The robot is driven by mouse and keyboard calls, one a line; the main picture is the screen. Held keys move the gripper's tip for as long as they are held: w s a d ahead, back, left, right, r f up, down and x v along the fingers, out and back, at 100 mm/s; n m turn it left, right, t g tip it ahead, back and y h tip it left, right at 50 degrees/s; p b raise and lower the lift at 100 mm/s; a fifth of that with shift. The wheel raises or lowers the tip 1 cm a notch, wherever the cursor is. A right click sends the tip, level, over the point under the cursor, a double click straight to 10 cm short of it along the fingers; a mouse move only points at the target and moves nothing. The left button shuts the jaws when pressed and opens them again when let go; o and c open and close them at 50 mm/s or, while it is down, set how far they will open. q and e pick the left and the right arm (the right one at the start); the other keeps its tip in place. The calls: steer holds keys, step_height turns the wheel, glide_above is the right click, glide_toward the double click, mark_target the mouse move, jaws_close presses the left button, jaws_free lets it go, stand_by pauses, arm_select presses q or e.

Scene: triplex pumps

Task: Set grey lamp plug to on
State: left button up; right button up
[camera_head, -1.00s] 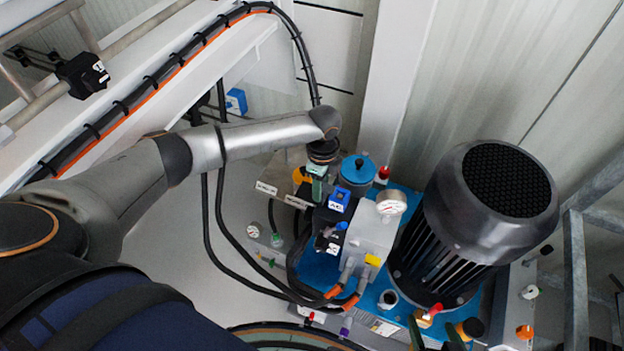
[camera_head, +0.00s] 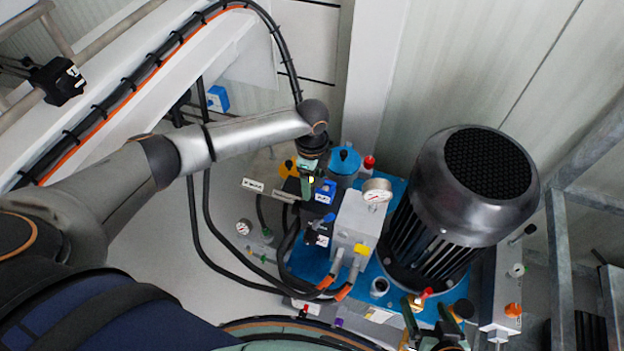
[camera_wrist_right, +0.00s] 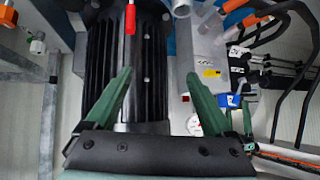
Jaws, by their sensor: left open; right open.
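I cannot tell which part is the grey lamp plug. Small labelled connectors sit on the pump's valve block: a blue one (camera_head: 325,193) and a black one with a white label (camera_head: 317,238). My left gripper (camera_head: 318,190) points down beside the blue connector, its green fingers partly hidden; I cannot tell whether they touch it. My right gripper (camera_head: 430,312) is low in the head view, in front of the motor. The right wrist view shows its green fingers (camera_wrist_right: 158,76) spread, with nothing between them touching; the blue connector (camera_wrist_right: 228,101) lies right of them.
A large black finned motor (camera_head: 475,195) stands right of the grey block (camera_head: 352,222) on a blue base. A pressure gauge (camera_head: 377,191), a red-handled valve (camera_head: 425,293), and hoses (camera_head: 240,275) crowd round it. A metal frame (camera_head: 560,255) is at the right.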

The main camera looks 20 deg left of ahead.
mark_target(312, 181)
arm_select(q)
step_height(312, 181, up, 12)
steer(key=p, duration=0.2)
steer(key=shift+r, duration=0.15)
arm_select(e)
steer(key=shift+s+d+r, duration=0.45)
steer(key=shift+d+r, duration=0.05)
steer(key=shift+d, duration=0.2)
arm_select(q)
steer(key=shift+d, duration=0.1)
arm_select(e)
steer(key=shift+a, duration=0.1)
arm_select(q)
steer(key=s+d+f+n+t+h+p, duration=0.4)
steer(key=s+d+f+n+h+p, duration=0.25)
steer(key=d, duration=0.55)
steer(key=s+a+n+t+y+p, duration=0.3)
steer(key=s+a+n, duration=0.6)
steer(key=s, duration=0.4)
steer(key=shift+s+a+f+t+y, duration=0.2)
steer(key=shift+t+y, duration=0.35)
steer(key=shift+t, duration=0.65)
arm_select(e)
step_height(312, 181, up, 8)
steer(key=s+d, duration=0.1)
steer(key=d, duration=0.1)
steer(key=shift+f+m+h, duration=0.2)
steer(key=shift+m+h, duration=0.1)
steer(key=shift+h, duration=0.1)
